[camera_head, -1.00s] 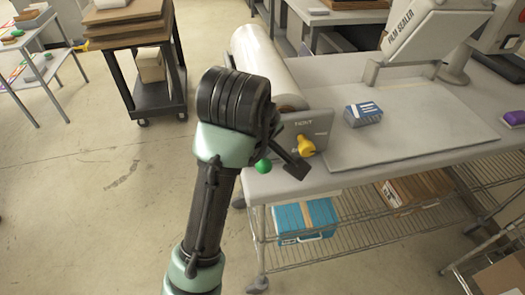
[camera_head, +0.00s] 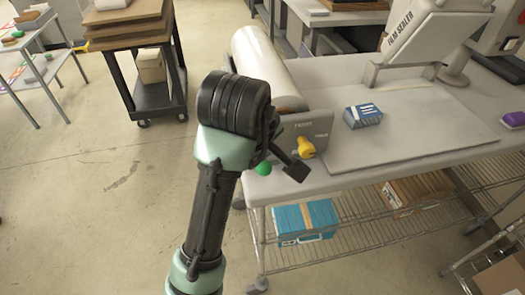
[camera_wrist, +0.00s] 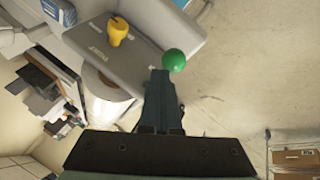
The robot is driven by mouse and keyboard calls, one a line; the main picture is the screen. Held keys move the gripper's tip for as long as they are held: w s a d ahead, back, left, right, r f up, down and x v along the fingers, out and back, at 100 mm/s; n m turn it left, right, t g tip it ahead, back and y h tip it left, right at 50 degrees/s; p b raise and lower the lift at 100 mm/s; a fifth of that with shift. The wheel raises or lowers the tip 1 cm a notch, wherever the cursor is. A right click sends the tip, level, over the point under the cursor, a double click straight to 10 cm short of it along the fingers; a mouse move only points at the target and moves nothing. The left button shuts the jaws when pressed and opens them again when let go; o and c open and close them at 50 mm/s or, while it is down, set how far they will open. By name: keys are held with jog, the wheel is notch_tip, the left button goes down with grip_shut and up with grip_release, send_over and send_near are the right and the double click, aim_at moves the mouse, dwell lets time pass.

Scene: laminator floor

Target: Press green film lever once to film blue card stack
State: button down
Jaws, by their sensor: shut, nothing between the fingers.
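The green lever knob (camera_head: 263,169) sits at the front left corner of the film machine, partly covered by my arm in the head view. In the wrist view the green knob (camera_wrist: 174,60) lies just beyond my gripper's tips. My gripper (camera_wrist: 163,73) is shut and empty, its tips at or very near the knob; I cannot tell whether they touch. The blue card stack (camera_head: 362,115), with white marks on top, rests on the grey worktop right of the front panel. It also shows at the upper left of the wrist view (camera_wrist: 60,11).
A yellow knob (camera_head: 305,147) stands on the grey front panel (camera_head: 313,127), close to the green one. A white film roll (camera_head: 265,62) lies behind. The film sealer (camera_head: 425,32) is at the back right. A purple item (camera_head: 514,118) is at the right.

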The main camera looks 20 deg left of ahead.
jog(key=shift+w+a+r+p, duration=0.1)
jog(key=shift+w+r+p, duration=0.1)
jog(key=shift+r+p, duration=0.55)
jog(key=shift+w+a+r+p, duration=0.1)
jog(key=shift+w+r+p, duration=0.05)
jog(key=shift+r+p, duration=0.6)
jog(key=shift+f, duration=0.15)
jog(key=r+p, duration=0.3)
jog(key=w+r+p, duration=0.1)
jog(key=r+p, duration=0.1)
jog(key=shift+a, duration=0.4)
jog(key=shift+f, duration=0.1)
